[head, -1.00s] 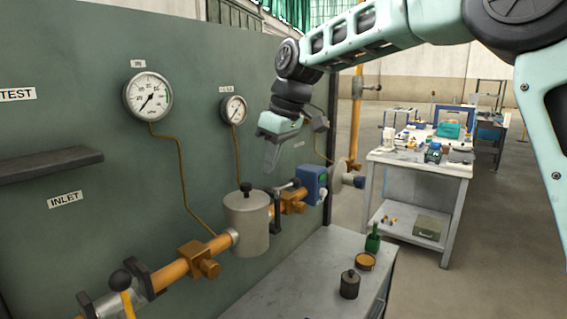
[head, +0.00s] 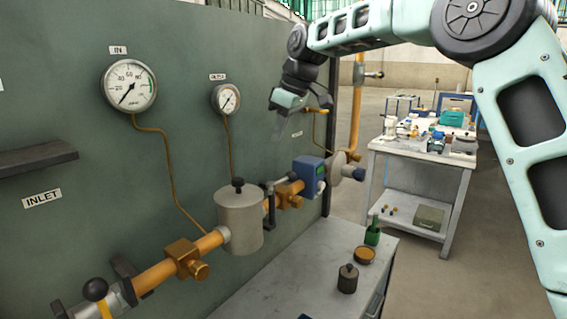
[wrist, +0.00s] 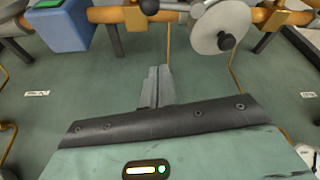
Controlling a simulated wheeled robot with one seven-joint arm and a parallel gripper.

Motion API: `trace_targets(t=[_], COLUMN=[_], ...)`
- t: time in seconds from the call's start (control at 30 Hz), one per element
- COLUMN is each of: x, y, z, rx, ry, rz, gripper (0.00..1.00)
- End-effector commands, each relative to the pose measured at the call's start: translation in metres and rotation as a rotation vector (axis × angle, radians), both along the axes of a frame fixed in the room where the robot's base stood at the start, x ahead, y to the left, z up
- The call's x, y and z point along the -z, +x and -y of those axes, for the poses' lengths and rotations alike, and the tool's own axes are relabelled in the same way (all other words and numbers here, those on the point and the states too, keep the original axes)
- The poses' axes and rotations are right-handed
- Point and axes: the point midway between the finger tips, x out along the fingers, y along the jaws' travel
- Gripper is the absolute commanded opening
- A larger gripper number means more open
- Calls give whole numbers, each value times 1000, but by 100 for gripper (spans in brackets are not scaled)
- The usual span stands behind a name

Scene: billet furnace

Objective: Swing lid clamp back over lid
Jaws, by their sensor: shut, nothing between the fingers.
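The lid clamp (head: 281,182) is a thin grey bar on a dark post beside the grey canister (head: 240,222), which has a lid with a black knob (head: 238,184). The bar points right, away from the lid, toward the blue box. In the wrist view the clamp bar (wrist: 174,6) shows at the top edge, partly cut off, beside the round lid (wrist: 220,24). My gripper (head: 277,138) is above the pipe and clamp, apart from both. In the wrist view its fingers (wrist: 157,84) are together, empty, against the green panel.
The blue box (head: 308,172) sits on the orange pipe (head: 160,273) right of the clamp. Two gauges (head: 129,86) are on the panel. A grey bench (head: 290,285) below carries a dark weight (head: 347,279) and a green bottle (head: 372,232). Air above the canister is free.

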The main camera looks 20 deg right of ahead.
Motion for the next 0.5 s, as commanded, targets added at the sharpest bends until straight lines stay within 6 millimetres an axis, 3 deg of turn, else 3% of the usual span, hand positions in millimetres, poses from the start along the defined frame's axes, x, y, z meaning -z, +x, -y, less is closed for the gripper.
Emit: trace_targets(t=[0.37,0.5], x=[71,76], y=[16,6], z=[-21,-7], rx=[-3,1], ry=[0,-2], rz=[-6,-2], gripper=[0,0])
